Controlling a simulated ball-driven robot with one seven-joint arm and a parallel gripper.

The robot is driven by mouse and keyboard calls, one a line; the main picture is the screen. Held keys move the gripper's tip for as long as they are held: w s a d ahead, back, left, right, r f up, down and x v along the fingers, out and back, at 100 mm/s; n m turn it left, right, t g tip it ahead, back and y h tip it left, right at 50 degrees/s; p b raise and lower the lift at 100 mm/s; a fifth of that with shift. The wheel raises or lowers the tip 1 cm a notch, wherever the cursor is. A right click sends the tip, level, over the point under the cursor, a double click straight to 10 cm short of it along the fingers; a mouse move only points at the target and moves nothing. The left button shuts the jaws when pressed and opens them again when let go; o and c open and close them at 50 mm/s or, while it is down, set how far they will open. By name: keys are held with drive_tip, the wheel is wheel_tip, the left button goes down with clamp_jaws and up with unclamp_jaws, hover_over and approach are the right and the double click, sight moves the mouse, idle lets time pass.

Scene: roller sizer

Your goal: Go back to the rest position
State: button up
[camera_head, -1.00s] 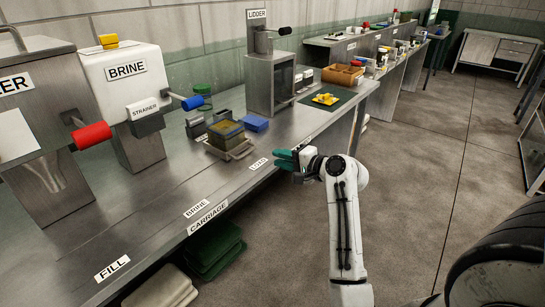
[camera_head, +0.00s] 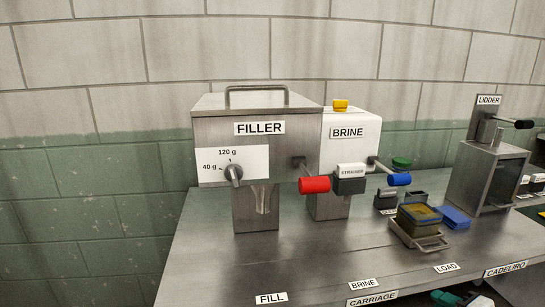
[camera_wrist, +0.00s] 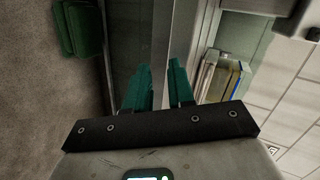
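My gripper (camera_wrist: 160,85) shows in the wrist view with its two green fingers apart and nothing between them. In the head view my gripper (camera_head: 445,297) is at the bottom edge, low at the front of the steel bench (camera_head: 225,262), partly cut off by the frame. It is clear of the machines. The small metal carriage (camera_head: 432,244) stands on the bench with a yellowish square container (camera_head: 419,216) on it. The rest of my arm is mostly out of the head view.
The filler (camera_head: 260,150) with its red handle (camera_head: 314,185), the white brine machine (camera_head: 350,140) and the lidder (camera_head: 490,170) stand along the bench. A blue block (camera_head: 454,217) lies beside the carriage.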

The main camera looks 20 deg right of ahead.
drive_tip(key=a+f+n+g+y, duration=0.25)
drive_tip(key=a+f+n, duration=0.35)
drive_tip(key=a, duration=0.5)
drive_tip(key=s+a+f+n+g, duration=0.3)
drive_tip(key=s+a+n+g, duration=0.1)
drive_tip(key=s+a, duration=0.4)
drive_tip(key=s+a+f+n+g+p, duration=0.1)
drive_tip(key=s+a+f+n+g, duration=0.3)
drive_tip(key=s+a+n, duration=0.3)
drive_tip(key=shift+s+a+f+g+h, duration=0.25)
drive_tip(key=shift+s+a+g+h, duration=0.25)
drive_tip(key=shift+s+a, duration=0.2)
drive_tip(key=shift+w, duration=0.1)
